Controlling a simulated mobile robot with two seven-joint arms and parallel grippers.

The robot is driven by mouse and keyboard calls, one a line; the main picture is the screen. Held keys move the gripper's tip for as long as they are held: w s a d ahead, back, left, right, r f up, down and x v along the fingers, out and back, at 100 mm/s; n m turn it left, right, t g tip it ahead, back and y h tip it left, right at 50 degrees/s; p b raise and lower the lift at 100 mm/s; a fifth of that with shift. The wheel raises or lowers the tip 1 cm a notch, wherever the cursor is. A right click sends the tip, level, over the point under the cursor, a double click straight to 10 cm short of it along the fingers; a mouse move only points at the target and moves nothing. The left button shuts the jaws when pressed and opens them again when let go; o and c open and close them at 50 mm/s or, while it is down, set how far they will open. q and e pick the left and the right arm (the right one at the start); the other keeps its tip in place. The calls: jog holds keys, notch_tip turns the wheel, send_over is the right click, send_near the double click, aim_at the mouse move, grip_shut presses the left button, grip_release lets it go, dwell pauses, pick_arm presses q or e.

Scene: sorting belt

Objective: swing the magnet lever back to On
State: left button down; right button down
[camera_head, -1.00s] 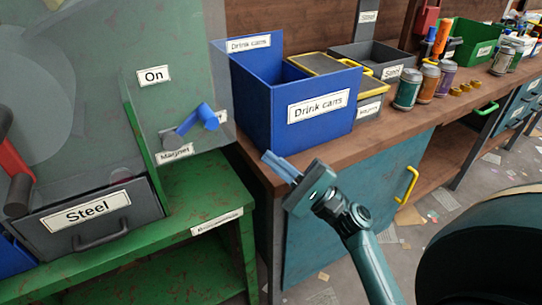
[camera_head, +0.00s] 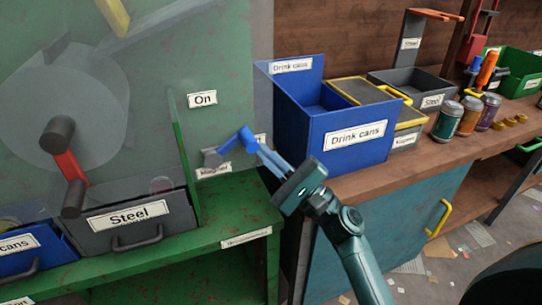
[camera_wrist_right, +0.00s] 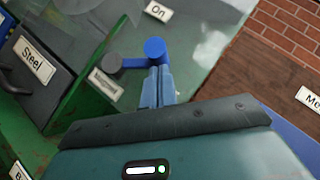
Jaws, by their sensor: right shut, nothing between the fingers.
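The magnet lever (camera_head: 247,140) has a blue arm and a grey hub on the machine's green front, above the "Magnet" label (camera_head: 213,172). It points right and slightly up, towards a mostly hidden label. The "On" label (camera_head: 202,99) is above the hub. My right gripper (camera_head: 262,152) is shut and empty, its blue-grey fingertips right beside the lever's blue end. In the right wrist view, the fingertips (camera_wrist_right: 157,80) are just below the blue knob (camera_wrist_right: 154,48); I cannot tell whether they touch. My left gripper is out of view.
A blue "Drink cans" bin (camera_head: 335,140) stands on the wooden bench close to the right of my gripper. A green panel edge (camera_head: 184,160) is left of the lever. Below are a grey "Steel" drawer (camera_head: 95,228) and the green shelf (camera_head: 225,205).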

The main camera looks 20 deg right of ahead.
aim_at(246, 148)
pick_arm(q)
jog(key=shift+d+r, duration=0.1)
